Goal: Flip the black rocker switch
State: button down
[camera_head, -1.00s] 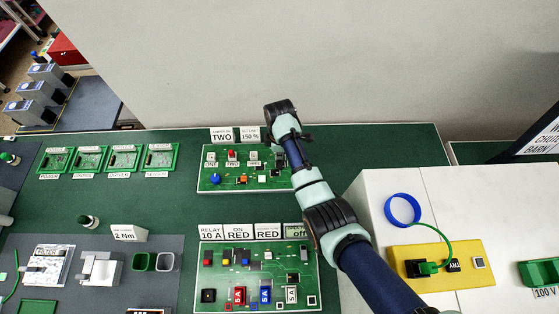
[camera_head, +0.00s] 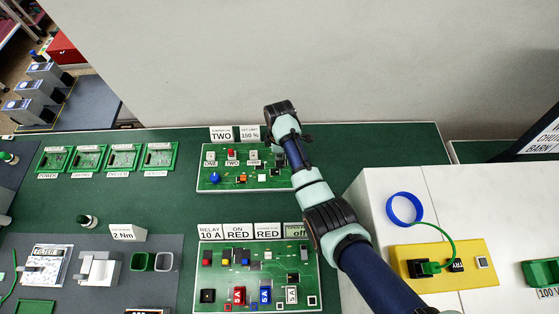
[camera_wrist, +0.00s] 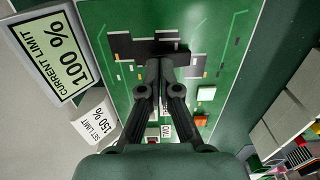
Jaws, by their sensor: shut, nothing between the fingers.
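My gripper shows in the wrist view (camera_wrist: 160,68), shut with its dark fingers side by side and nothing between them. Its fingertips are over the upper green board (camera_wrist: 105,25), in front of dark flat shapes (camera_wrist: 128,46); I cannot tell whether they touch. In the head view the wrist hides the fingers at the right end of this board (camera_head: 205,184). No part is clearly readable as the black rocker switch. A small black square part (camera_head: 207,296) sits at the lower left of the nearer board (camera_head: 222,307), away from my gripper.
The upper board carries a blue knob (camera_head: 215,177), an orange part (camera_wrist: 200,120) and a white square (camera_wrist: 206,93). A "CURRENT LIMIT 100 %" display (camera_wrist: 52,58) and a "SET LIMIT 150 %" card (camera_wrist: 95,118) stand beside it. A yellow board (camera_head: 470,247) lies on the white surface at right.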

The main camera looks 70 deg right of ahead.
jog(key=shift+f+b, duration=0.45)
jog(key=shift+f, duration=0.2)
notch_tip(320, 180, up, 7)
jog(key=p, duration=0.7)
dwell(0.7)
